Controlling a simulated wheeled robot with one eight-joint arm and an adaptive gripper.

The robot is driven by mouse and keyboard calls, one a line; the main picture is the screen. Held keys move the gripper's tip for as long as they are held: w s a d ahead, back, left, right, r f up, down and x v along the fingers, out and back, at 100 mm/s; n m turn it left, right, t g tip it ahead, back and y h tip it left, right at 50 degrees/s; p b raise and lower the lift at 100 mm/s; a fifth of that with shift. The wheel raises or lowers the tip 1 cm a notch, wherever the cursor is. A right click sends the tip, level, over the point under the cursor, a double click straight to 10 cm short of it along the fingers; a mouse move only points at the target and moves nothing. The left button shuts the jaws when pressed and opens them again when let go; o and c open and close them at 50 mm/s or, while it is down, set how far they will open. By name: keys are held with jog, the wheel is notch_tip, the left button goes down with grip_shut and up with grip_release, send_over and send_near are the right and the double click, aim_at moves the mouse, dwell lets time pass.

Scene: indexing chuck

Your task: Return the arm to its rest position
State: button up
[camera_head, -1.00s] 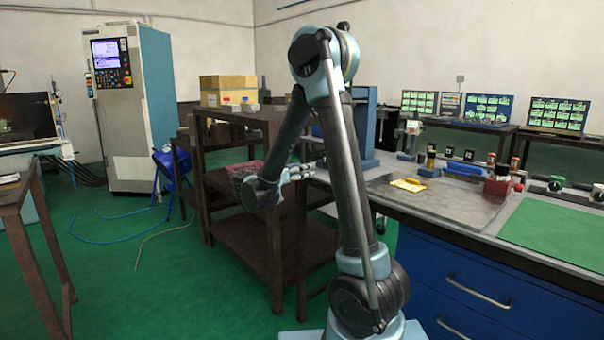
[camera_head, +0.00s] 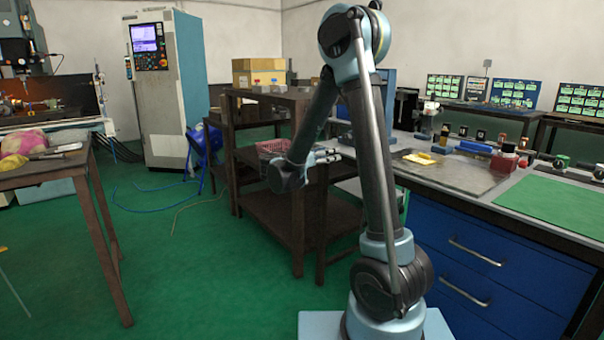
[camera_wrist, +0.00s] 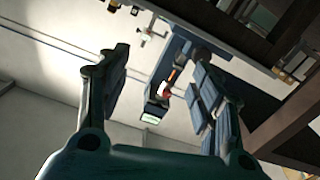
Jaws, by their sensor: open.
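My arm (camera_head: 372,165) stands at the middle right of the head view, its long link nearly upright. The forearm slopes down to the left from the raised elbow. My gripper (camera_head: 328,156) is at the wrist's right, pointing right, between the brown shelf and the workbench. In the wrist view the gripper (camera_wrist: 162,62) has its two fingers spread apart, with nothing held between them. Whether the fingers clear the shelf is hard to tell from the head view.
A brown shelf (camera_head: 265,201) stands behind the wrist. A workbench with blue drawers (camera_head: 480,268) is at the right, holding small parts and a green mat (camera_head: 560,208). A wooden table (camera_head: 50,178) is at the left. Green floor (camera_head: 205,275) lies open between.

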jog(key=s+d+f+n+g+y, duration=0.2)
jog(key=s+d+f+g+y, duration=0.1)
jog(key=s+d, duration=0.5)
jog(key=s+d+f+n+g+y, duration=0.2)
jog(key=s+d+g+y, duration=0.1)
jog(key=s+d, duration=0.45)
jog(key=s+a+f+n+y, duration=0.1)
jog(key=s+a+f+y, duration=0.1)
jog(key=s, duration=0.5)
jog(key=s+a+f+n+g+y, duration=0.1)
jog(key=s+f+n+y, duration=0.1)
jog(key=s+f, duration=0.3)
jog(key=s+a+f+n+g+y, duration=0.1)
jog(key=s+a+f+y, duration=0.1)
jog(key=s, duration=0.8)
jog(key=shift+s+a+f+n+y, duration=0.15)
jog(key=shift+a+f+n+y, duration=0.2)
jog(key=shift+f+y, duration=0.75)
jog(key=shift+r, duration=0.25)
